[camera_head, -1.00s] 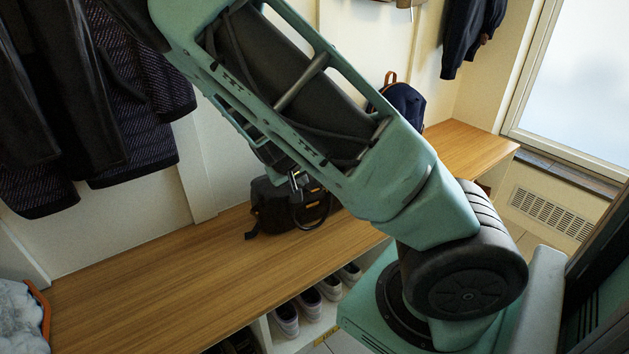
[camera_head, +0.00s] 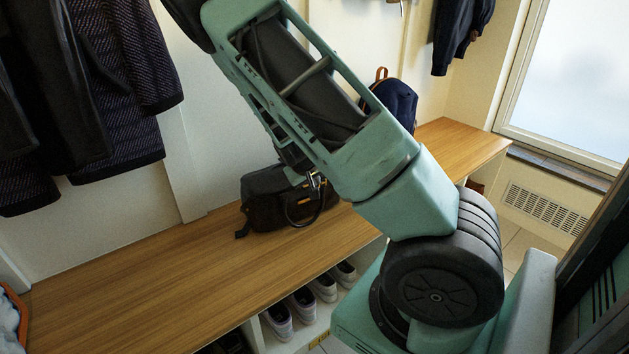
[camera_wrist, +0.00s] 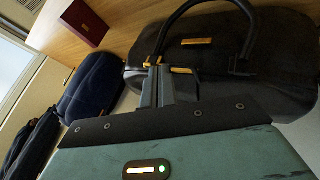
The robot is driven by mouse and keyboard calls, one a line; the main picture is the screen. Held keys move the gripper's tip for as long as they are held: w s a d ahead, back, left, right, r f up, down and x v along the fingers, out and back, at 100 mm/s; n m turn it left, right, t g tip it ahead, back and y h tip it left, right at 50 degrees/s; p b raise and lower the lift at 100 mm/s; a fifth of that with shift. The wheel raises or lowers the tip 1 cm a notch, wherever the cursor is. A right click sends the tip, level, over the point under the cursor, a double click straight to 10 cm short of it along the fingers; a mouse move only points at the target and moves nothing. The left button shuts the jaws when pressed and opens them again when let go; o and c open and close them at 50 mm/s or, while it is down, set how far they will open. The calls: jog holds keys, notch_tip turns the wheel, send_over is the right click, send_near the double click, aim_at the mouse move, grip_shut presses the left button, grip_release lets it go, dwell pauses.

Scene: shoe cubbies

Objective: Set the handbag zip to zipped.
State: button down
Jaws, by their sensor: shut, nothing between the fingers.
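The black handbag (camera_head: 262,206) stands on the wooden bench in the head view, partly hidden behind my arm. In the wrist view the handbag (camera_wrist: 270,65) fills the upper right, with its dark looped handle and a gold plate on its side. Small gold zip parts (camera_wrist: 181,70) show just right of my fingers. My gripper (camera_wrist: 156,72) is shut and empty, its fingertips close against the bag's top edge near the handle's base. Whether they touch is unclear. How far the zip is drawn cannot be seen.
A navy backpack (camera_head: 396,104) stands farther along the bench (camera_head: 130,285); it also shows in the wrist view (camera_wrist: 92,86). A dark red box (camera_wrist: 84,22) lies beyond it. Coats (camera_head: 110,90) hang at left. Shoes (camera_head: 303,302) sit in cubbies below. The bench left of the bag is clear.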

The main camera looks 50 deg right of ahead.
jog(key=s+d, duration=0.3)
jog(key=d, duration=0.6)
jog(key=shift+s+d, duration=0.15)
jog(key=shift+d, duration=0.1)
